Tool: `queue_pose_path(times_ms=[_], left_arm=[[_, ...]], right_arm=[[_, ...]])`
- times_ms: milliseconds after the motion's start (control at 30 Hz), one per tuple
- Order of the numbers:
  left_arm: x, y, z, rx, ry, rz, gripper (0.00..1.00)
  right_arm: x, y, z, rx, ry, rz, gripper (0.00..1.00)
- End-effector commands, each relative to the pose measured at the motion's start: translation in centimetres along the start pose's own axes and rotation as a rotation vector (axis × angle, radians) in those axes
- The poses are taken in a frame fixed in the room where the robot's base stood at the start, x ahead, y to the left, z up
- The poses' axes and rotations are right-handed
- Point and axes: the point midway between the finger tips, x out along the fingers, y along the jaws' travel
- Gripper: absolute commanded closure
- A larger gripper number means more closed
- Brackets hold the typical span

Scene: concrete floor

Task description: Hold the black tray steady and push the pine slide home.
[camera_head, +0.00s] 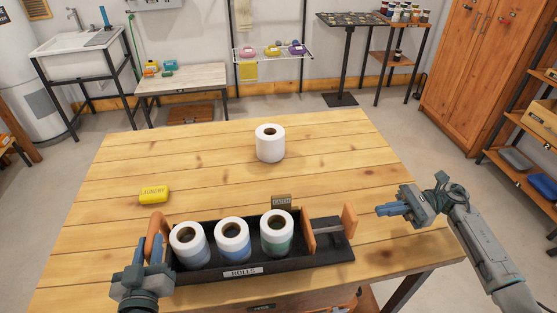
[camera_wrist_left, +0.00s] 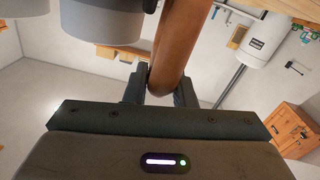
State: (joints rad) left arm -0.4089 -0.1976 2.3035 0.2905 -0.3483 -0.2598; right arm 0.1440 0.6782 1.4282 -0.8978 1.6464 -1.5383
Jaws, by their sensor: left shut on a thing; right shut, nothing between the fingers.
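The black tray (camera_head: 215,274), labelled "ROLLS", lies near the table's front edge and holds three paper rolls with blue and green lower parts. My left gripper (camera_head: 153,247) is shut on the tray's orange wooden handle (camera_head: 164,222) at its left end; the handle also shows between the fingers in the left wrist view (camera_wrist_left: 178,45). The pine slide (camera_head: 308,232) stands upright just right of the rolls, with a rod to an upright end piece (camera_head: 349,221) near the tray's right end. My right gripper (camera_head: 382,210) is shut and empty, to the right of that end piece and apart from it.
A loose white roll (camera_head: 270,145) stands at the middle back of the wooden table (camera_head: 200,150). A yellow block (camera_head: 154,194) marked "LAUNDRY" lies behind the tray's left end. A small dark sign (camera_head: 281,201) stands just behind the tray. The table's right back is clear.

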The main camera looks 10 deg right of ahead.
Motion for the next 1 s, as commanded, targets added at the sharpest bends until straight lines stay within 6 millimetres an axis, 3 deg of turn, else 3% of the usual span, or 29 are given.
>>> queue_pose_path(times_ms=[100,300,833,1000], left_arm=[[0.0,0.0,0.1,-0.002,-0.003,0.0,1.0],[0.0,0.0,0.1,-0.002,-0.003,0.0,1.0],[0.0,0.0,0.1,-0.002,-0.003,0.0,1.0],[0.0,0.0,0.1,-0.002,-0.003,0.0,1.0]], right_arm=[[2.5,0.0,0.0,-0.003,-0.003,0.002,1.0],[4.9,0.0,0.0,-0.001,-0.001,0.0,1.0],[6.0,0.0,0.0,0.0,-0.001,-0.001,1.0],[9.4,0.0,0.0,-0.001,-0.005,0.002,1.0]])
